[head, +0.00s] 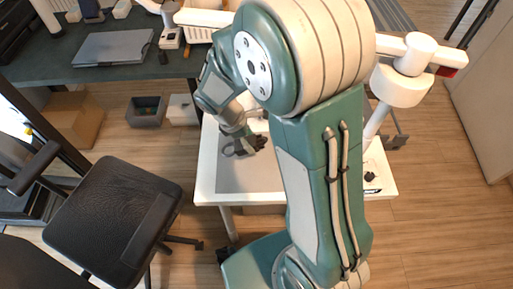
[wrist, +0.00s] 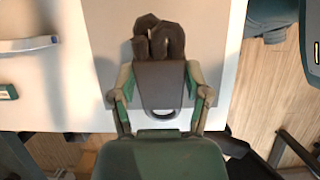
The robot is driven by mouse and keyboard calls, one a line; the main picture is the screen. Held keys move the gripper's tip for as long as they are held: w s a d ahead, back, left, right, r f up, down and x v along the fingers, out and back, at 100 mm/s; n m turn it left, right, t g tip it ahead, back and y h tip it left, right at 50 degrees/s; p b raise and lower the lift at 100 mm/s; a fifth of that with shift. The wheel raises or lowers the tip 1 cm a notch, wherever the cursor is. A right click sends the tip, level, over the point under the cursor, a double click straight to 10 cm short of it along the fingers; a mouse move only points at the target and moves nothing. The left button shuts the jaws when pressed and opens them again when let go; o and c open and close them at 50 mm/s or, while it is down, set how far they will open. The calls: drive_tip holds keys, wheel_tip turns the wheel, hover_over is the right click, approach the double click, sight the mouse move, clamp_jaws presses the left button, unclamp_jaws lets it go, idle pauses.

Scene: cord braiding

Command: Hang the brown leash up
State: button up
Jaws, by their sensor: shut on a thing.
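A dark brown bundle, which looks like the leash, shows in the wrist view (wrist: 160,38) at the far end of my gripper (wrist: 161,68). My gripper is shut on it. In the head view my gripper (head: 247,138) is over the white table, with the dark bundle (head: 261,142) at its tip. I cannot tell whether the bundle touches the table. A white post with a horizontal bar (head: 405,72) stands at the right; my arm hides its middle. I cannot make out a hook on it.
The white table (head: 207,186) carries a grey mat (head: 235,178). A black chair (head: 115,205) stands to the left. A dark desk (head: 60,66) with a laptop (head: 112,47) is at the back left. The wood floor at the right is mostly clear.

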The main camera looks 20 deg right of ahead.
drive_tip(key=shift+d+f, duration=0.7)
drive_tip(key=shift+f, duration=0.1)
drive_tip(key=x, duration=0.3)
drive_tip(key=shift+w+a+f, duration=0.15)
drive_tip(key=shift+f, duration=0.4)
drive_tip(key=shift+f, duration=0.15)
drive_tip(key=o, duration=1.3)
